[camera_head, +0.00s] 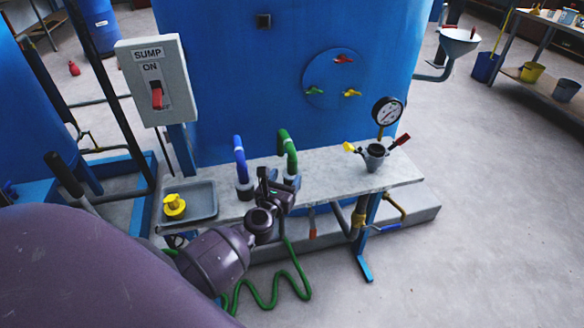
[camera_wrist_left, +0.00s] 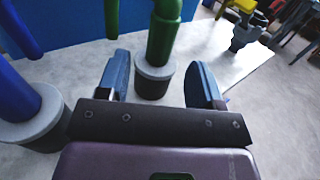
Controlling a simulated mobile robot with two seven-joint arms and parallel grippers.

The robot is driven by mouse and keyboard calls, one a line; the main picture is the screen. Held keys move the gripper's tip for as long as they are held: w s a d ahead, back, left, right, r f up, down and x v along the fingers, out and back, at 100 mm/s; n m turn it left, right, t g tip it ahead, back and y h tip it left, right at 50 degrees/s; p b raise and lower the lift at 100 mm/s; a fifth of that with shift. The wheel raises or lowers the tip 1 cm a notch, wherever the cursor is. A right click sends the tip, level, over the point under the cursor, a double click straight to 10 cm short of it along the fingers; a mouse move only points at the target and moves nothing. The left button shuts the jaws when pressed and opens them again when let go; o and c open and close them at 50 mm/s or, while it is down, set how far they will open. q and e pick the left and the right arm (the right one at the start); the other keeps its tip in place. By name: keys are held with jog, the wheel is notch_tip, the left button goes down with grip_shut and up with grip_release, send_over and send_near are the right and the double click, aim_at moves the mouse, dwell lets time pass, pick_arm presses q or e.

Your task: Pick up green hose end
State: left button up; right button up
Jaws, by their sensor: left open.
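The green hose end (camera_head: 285,141) stands upright in a grey collar on the grey bench, its top bent over. In the left wrist view the green hose end (camera_wrist_left: 165,38) rises from its grey collar (camera_wrist_left: 153,83). My left gripper (camera_head: 279,184) is open just in front of it; its two blue-grey fingers (camera_wrist_left: 160,75) appear on either side of the collar in the wrist view. I cannot tell whether they touch it. A blue hose end (camera_head: 240,157) stands in a similar collar to the left. My right gripper is not in view.
A grey tray with a yellow fitting (camera_head: 174,207) sits on the bench's left end. A pressure gauge (camera_head: 387,111) and valve fitting (camera_head: 374,157) stand at the right. The sump switch box (camera_head: 156,79) and big blue tank (camera_head: 225,60) rise behind. Green hose (camera_head: 273,296) coils below.

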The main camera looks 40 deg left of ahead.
aim_at(290, 170)
pick_arm(q)
jog(key=shift+x, duration=2.9)
grip_shut()
